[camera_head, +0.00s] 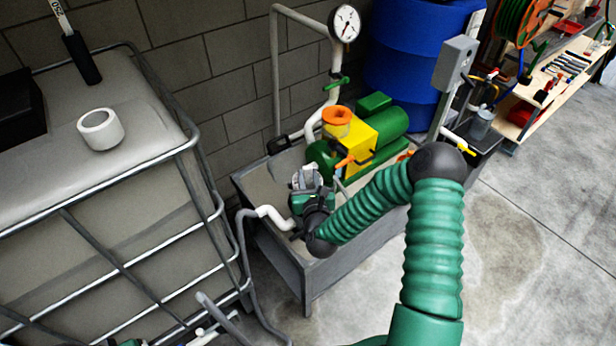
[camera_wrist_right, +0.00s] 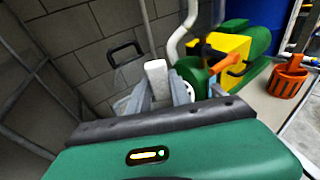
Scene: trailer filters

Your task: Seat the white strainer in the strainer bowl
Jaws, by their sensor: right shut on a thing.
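My right gripper (camera_head: 306,180) reaches over the grey trough beside the pump. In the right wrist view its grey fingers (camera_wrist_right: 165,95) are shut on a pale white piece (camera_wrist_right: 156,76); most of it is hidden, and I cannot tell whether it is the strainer. A white hollow cylinder (camera_head: 100,129) stands on the tank top, away from the gripper. My left gripper's fingers are not visible.
The caged tank (camera_head: 110,215) fills the left. A grey trough (camera_head: 268,237) lies below. In the wrist view, an orange basket (camera_wrist_right: 288,80) is at right.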

